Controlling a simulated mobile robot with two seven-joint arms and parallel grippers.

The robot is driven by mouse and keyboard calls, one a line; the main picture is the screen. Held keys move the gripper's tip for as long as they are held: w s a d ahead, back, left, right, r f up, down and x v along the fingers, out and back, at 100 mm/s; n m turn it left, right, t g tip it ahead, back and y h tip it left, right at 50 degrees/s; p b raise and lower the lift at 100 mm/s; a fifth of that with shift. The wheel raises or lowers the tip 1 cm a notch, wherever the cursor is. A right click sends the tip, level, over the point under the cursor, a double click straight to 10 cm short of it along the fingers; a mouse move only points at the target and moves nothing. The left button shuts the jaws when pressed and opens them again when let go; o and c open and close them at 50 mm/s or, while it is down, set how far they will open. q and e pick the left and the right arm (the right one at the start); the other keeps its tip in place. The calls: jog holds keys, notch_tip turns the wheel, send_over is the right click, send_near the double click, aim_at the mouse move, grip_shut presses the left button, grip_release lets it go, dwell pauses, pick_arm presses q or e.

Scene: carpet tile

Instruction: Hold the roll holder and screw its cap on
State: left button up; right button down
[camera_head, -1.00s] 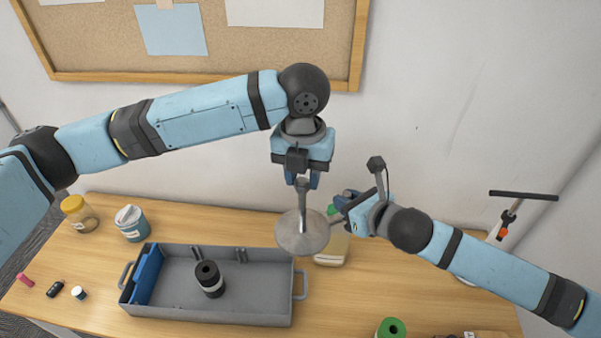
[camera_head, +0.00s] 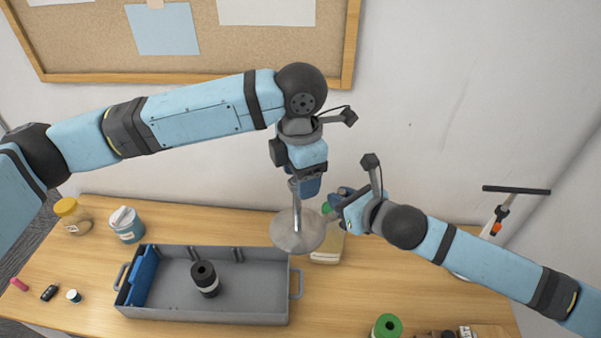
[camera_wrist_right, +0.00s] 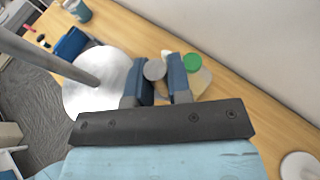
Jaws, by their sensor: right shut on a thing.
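The roll holder (camera_head: 297,233) is a metal post on a round disc base. My left gripper (camera_head: 304,187) is shut on its upper post and holds it near upright, apparently above the table. My right gripper (camera_head: 338,203) is just right of the post. In the right wrist view, a small round grey cap (camera_wrist_right: 154,70) sits between the fingers of my right gripper (camera_wrist_right: 163,82), which is shut on it. The holder's disc (camera_wrist_right: 92,92) and post also show there, left of the fingers, apart from the cap. The post's top end is hidden by my left gripper.
A grey tray (camera_head: 255,305) holds a black roll (camera_head: 205,280) and a blue piece (camera_head: 143,275). A green-capped bottle (camera_wrist_right: 193,63) stands behind the right gripper. A jar (camera_head: 73,217) and a tub (camera_head: 127,225) stand left; a green roll (camera_head: 387,326) is at the front.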

pick_arm(q)
jog(key=shift+r, duration=0.1)
jog(key=shift+r, duration=2.2)
jog(key=shift+c, duration=0.5)
